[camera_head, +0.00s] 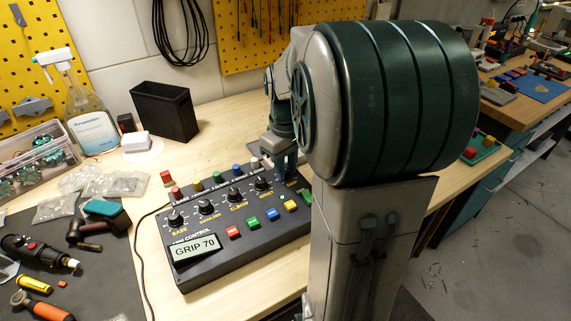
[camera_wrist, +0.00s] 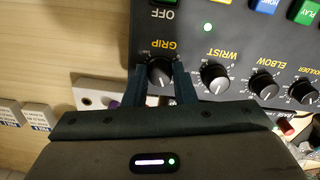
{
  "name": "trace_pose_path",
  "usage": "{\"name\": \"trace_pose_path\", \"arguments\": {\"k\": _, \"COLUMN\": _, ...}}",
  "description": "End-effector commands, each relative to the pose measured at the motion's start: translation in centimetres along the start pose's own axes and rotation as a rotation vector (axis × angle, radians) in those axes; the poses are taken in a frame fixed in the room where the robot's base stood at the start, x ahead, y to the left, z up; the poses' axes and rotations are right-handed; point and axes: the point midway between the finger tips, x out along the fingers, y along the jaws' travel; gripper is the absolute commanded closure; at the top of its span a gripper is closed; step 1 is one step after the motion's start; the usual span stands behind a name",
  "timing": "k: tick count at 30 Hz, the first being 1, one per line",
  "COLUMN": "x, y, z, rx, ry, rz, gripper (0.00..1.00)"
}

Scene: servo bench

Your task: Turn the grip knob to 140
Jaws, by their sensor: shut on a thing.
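The control box (camera_head: 213,273) is a dark panel on the wooden bench, with a row of black knobs and coloured buttons. Its display (camera_head: 194,249) reads GRIP 70. In the wrist view the grip knob (camera_wrist: 160,73) is black with a pale pointer line and sits under the label GRIP, at the end of the knob row. My gripper (camera_wrist: 160,77) has its two fingers on either side of this knob and is shut on it. In the head view my gripper (camera_head: 284,172) is at the box's far right end, and my arm hides the knob there.
The wrist knob (camera_wrist: 215,76) is close beside my gripper. Coloured switches (camera_head: 197,186) stand along the box's back edge. A black bin (camera_head: 165,111), a spray bottle (camera_head: 88,112) and a dark mat with tools (camera_head: 100,262) are to the left.

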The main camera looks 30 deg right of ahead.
Motion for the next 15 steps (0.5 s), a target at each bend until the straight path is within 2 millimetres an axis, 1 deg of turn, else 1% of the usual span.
{"name": "trace_pose_path", "arguments": {"k": 15, "x": -0.14, "y": -0.06, "z": -0.05, "rx": 0.489, "ry": 0.001, "rz": 0.001, "gripper": 0.99}}
